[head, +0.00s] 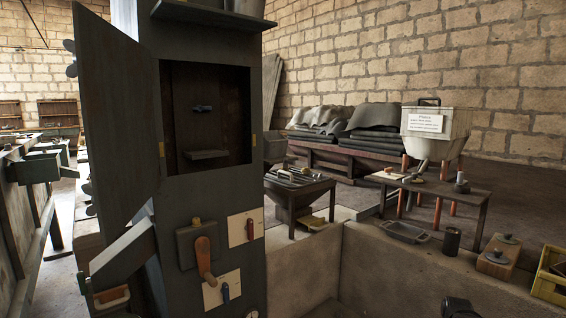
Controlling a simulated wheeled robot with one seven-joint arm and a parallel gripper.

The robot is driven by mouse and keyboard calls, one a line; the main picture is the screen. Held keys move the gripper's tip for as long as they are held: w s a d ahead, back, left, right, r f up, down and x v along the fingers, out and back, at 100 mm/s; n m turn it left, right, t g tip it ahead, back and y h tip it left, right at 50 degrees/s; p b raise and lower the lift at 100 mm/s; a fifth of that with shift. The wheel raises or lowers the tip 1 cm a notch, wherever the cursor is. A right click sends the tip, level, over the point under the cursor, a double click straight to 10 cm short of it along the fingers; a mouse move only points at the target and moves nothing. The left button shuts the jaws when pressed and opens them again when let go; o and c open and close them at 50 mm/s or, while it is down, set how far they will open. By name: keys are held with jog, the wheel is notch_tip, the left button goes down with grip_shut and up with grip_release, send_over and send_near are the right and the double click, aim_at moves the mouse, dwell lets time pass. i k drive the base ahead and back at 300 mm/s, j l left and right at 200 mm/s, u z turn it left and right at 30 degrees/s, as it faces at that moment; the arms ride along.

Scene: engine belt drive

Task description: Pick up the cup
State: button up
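A dark cylindrical vessel (452,240), which looks like the cup, stands upright on the pale ledge at the right in the head view. It is small in the picture, and I cannot make out its inside or a handle. No gripper fingers show. A small dark rounded part is cut off at the bottom edge, below the vessel, and I cannot tell what it is. Nothing is touching the vessel.
A grey metal tray (405,231) lies left of the vessel. A lidded wooden box (497,257) and a yellow crate (548,283) are to its right. A wooden table (440,188) stands behind. A tall grey cabinet (205,225) with an open door fills the left.

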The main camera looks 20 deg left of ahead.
aim_at(275, 144)
jog(key=l+u, duration=0.15)
jog(key=u, duration=0.25)
jog(key=l+u, duration=0.1)
jog(key=u, duration=0.3)
jog(key=l+u, duration=0.15)
jog(key=u, duration=0.25)
jog(key=l+u, duration=0.15)
jog(key=u, duration=0.25)
jog(key=k+l+u, duration=0.1)
